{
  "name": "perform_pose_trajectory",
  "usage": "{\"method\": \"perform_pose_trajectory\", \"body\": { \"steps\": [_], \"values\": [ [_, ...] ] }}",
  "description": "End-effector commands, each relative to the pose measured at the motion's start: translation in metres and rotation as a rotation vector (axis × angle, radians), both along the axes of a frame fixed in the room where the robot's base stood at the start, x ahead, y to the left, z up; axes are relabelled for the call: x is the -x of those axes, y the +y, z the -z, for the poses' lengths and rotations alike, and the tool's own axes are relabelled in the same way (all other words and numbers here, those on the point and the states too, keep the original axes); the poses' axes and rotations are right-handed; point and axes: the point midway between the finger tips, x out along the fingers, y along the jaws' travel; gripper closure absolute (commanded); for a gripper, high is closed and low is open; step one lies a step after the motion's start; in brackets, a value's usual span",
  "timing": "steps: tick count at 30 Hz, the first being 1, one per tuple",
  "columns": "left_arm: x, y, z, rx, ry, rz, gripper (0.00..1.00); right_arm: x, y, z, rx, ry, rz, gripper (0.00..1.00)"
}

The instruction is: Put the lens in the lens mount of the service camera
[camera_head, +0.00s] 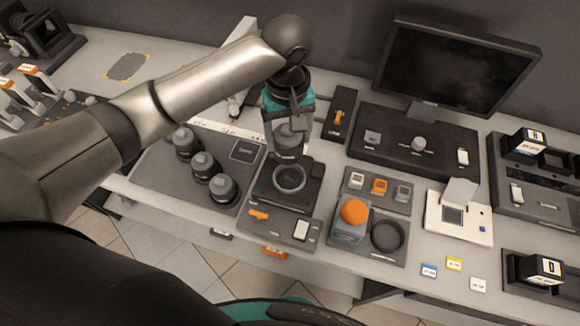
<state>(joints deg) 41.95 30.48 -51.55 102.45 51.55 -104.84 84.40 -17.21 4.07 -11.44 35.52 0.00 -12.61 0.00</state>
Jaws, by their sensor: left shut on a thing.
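My left gripper (287,148) reaches in from the left and points down, its fingers shut on a grey, round-topped piece, which looks like the lens (288,134). The fingers hide part of it. Just below and slightly in front is a round ring with a dark rim, which looks like the lens mount (290,180), on the dark service camera (262,188). I cannot tell whether the lens touches the ring. My right gripper is not in view.
Several dark lenses with grey tops (203,166) stand on a dark mat (160,178) at left. Right of the camera are an orange-domed blue box (353,214) and a dark ring (387,235). A monitor (455,70) and console (385,150) stand behind.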

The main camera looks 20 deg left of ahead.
Motion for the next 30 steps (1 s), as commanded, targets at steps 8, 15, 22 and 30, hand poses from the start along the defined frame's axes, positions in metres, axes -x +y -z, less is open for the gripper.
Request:
{"method": "perform_pose_trajectory", "body": {
  "steps": [8, 15, 22, 30],
  "values": [
    [0.000, 0.000, 0.060, 0.000, -0.001, 0.001, 1.00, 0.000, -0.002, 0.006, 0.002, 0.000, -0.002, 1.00],
    [-0.001, 0.000, 0.079, 0.001, -0.002, 0.000, 1.00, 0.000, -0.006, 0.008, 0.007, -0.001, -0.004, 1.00],
    [-0.001, 0.000, 0.111, 0.000, -0.001, 0.001, 1.00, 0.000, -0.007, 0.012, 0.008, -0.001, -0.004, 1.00],
    [-0.001, 0.000, 0.115, 0.001, -0.003, 0.002, 1.00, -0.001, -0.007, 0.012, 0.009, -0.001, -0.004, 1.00]
  ]
}}
